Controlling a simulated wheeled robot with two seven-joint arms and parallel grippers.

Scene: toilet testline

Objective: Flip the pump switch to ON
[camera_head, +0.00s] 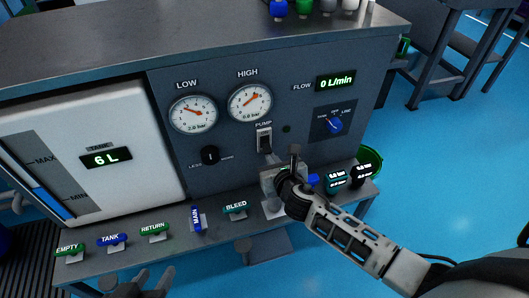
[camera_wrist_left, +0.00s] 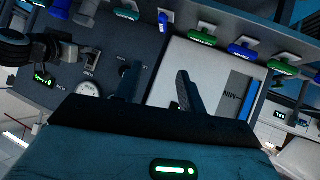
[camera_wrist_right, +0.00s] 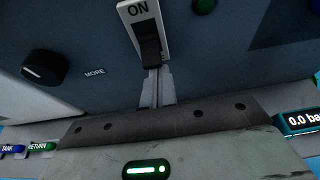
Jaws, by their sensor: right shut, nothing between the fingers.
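The pump switch (camera_head: 264,139) is a dark rocker on a white plate under the PUMP label on the grey panel. In the right wrist view the plate (camera_wrist_right: 141,16) shows ON at its top, with the dark rocker below. My right gripper (camera_head: 271,159) is shut and empty, just below the switch. Its closed fingertips (camera_wrist_right: 157,74) are at the rocker's lower end; I cannot tell whether they touch. My left gripper (camera_head: 148,282) is open and empty at the bottom of the head view, away from the switch. Its fingers stand apart in the left wrist view (camera_wrist_left: 156,88).
A black LESS/MORE knob (camera_head: 209,155) is left of the switch, below two gauges. A blue selector (camera_head: 334,124) is to its right. The ledge below carries several coloured valve handles, including BLEED (camera_head: 235,207) and MAIN (camera_head: 197,218). The flow display (camera_head: 336,82) reads 0 L/min.

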